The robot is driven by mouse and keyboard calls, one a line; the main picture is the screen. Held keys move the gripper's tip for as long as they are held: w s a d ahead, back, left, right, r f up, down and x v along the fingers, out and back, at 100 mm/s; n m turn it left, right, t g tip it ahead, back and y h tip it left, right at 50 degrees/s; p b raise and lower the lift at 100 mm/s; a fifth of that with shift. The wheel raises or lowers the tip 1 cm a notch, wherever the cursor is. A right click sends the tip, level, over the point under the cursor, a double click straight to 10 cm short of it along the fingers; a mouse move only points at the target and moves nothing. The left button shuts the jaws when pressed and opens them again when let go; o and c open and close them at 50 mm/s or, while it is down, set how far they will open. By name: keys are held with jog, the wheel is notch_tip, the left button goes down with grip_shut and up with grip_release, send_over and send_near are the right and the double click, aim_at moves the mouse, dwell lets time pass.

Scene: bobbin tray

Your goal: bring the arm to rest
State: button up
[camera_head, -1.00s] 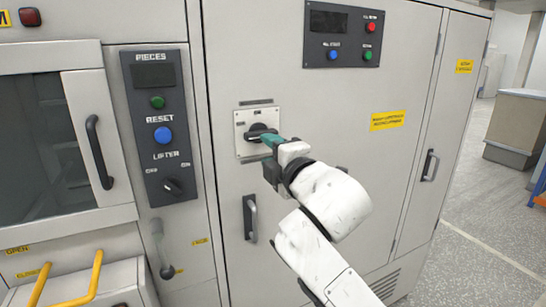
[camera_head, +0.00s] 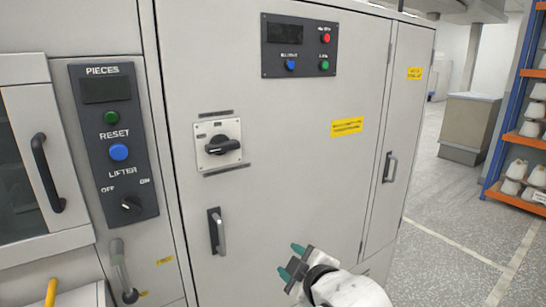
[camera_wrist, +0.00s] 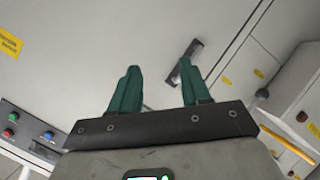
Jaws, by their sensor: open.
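My gripper (camera_head: 292,261) is low in the head view, in front of the large grey cabinet and to the right of its lower door handle (camera_head: 216,231). Its two green fingers are apart with nothing between them. In the wrist view my gripper (camera_wrist: 156,90) shows both green fingers spread, with the pale cabinet face behind them. The black rotary switch (camera_head: 221,146) on its pale plate is on the cabinet, up and left of my gripper and clear of it. Most of my arm is outside the head view.
The grey cabinet (camera_head: 280,130) fills the middle, with a dark button panel (camera_head: 298,46) above. A control panel (camera_head: 113,140) with a lifter knob is at the left. A shelf (camera_head: 508,140) of bobbins stands at the far right. Open floor (camera_head: 450,230) lies right of the cabinet.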

jog(key=s+d+f+m+g+h, duration=0.2)
jog(key=s+d+f+m+g, duration=0.15)
jog(key=s+d+f, duration=0.5)
jog(key=s+d+f+m+g+h, duration=0.15)
jog(key=s+d+f+m, duration=0.35)
jog(key=s+f, duration=0.55)
jog(key=s+d+f+m+g+h, duration=0.1)
jog(key=s+d+f+m+g, duration=0.2)
jog(key=s, duration=0.7)
jog(key=s+d+f+m+g, duration=0.3)
jog(key=s+d, duration=0.4)
jog(key=s, duration=0.4)
jog(key=shift+s+f+h, duration=0.2)
jog(key=shift+f+h, duration=0.15)
jog(key=shift+f, duration=0.45)
